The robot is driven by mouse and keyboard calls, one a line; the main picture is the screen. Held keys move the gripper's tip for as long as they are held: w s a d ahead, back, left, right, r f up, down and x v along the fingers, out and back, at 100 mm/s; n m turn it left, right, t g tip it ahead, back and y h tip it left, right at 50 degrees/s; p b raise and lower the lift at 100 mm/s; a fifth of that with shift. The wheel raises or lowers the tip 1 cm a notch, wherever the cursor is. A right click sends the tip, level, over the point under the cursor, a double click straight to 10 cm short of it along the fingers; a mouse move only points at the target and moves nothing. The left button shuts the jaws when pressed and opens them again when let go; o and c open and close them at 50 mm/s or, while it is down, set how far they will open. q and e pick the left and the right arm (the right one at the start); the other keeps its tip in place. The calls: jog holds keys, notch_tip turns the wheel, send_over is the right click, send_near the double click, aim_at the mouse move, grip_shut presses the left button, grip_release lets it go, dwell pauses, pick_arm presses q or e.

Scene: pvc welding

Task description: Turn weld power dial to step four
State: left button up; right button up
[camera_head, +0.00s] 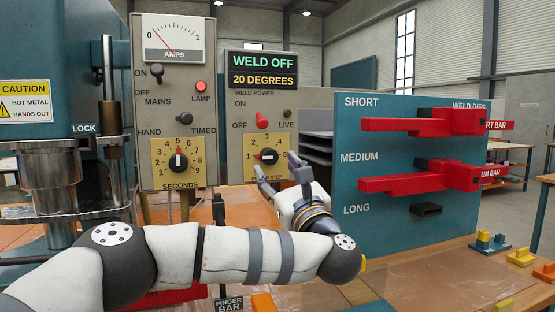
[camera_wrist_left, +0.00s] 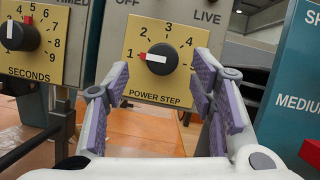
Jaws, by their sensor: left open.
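The power step dial (camera_head: 268,156) is a black knob on a yellow plate on the grey weld panel. It also shows in the left wrist view (camera_wrist_left: 161,58). My left gripper (camera_head: 277,168) is open and empty, in front of and just below the dial. In the left wrist view its two purple-padded fingers (camera_wrist_left: 161,76) stand on either side of the dial, apart from it. The display (camera_head: 262,70) reads WELD OFF and 20 DEGREES. My right gripper is not in view.
The seconds dial (camera_head: 178,161) is on the panel to the left. A blue rack (camera_head: 385,205) with red weld dies stands close on the right. A blue press (camera_head: 50,110) stands at the left.

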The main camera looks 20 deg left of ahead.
aim_at(271, 157)
pick_arm(q)
jog(key=x, duration=0.4)
jog(key=shift+w+a+r, duration=0.1)
jog(key=shift+w+r, duration=0.05)
jog(key=shift+w, duration=0.15)
jog(key=c, duration=1.1)
jog(key=shift+c, duration=0.2)
jog(key=shift+m, duration=0.4)
